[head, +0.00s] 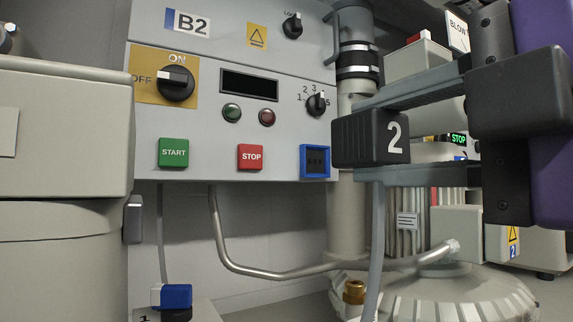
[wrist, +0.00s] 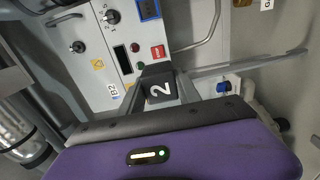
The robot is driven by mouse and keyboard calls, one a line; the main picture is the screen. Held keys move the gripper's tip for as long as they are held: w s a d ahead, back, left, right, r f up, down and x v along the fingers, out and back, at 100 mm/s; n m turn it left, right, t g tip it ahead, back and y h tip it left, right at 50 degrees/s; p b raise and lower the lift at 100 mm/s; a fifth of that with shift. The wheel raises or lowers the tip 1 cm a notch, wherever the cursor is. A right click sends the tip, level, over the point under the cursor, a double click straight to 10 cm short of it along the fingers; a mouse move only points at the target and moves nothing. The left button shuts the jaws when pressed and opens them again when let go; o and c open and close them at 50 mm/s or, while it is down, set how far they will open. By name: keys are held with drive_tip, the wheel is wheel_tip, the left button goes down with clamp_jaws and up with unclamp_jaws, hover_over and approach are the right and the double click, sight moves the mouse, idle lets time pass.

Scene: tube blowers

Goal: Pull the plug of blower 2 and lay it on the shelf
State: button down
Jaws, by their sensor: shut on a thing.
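The black plug (head: 367,138) with a white "2" is between the two grey fingers of my gripper (head: 357,139), which is shut on it. The plug also shows in the wrist view (wrist: 158,90). A grey cable (head: 373,240) hangs down from it. The blue-framed socket (head: 315,161) at the lower right of the B2 panel (head: 215,135) shows a dark, empty-looking face. The plug is to the right of the socket and looks apart from it. I cannot make out the shelf with certainty in either view.
A bent metal pipe (head: 270,272) runs below. A vertical pipe (head: 350,220) stands behind the plug. A beige housing (head: 60,130) fills the left side.

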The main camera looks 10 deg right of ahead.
drive_tip(key=shift+f+b, duration=13.6)
drive_tip(key=shift+f, duration=0.25)
drive_tip(key=shift+f+b, duration=1.35)
drive_tip(key=shift+r, duration=0.1)
drive_tip(key=shift+r+p, duration=2.15)
drive_tip(key=shift+r, duration=0.3)
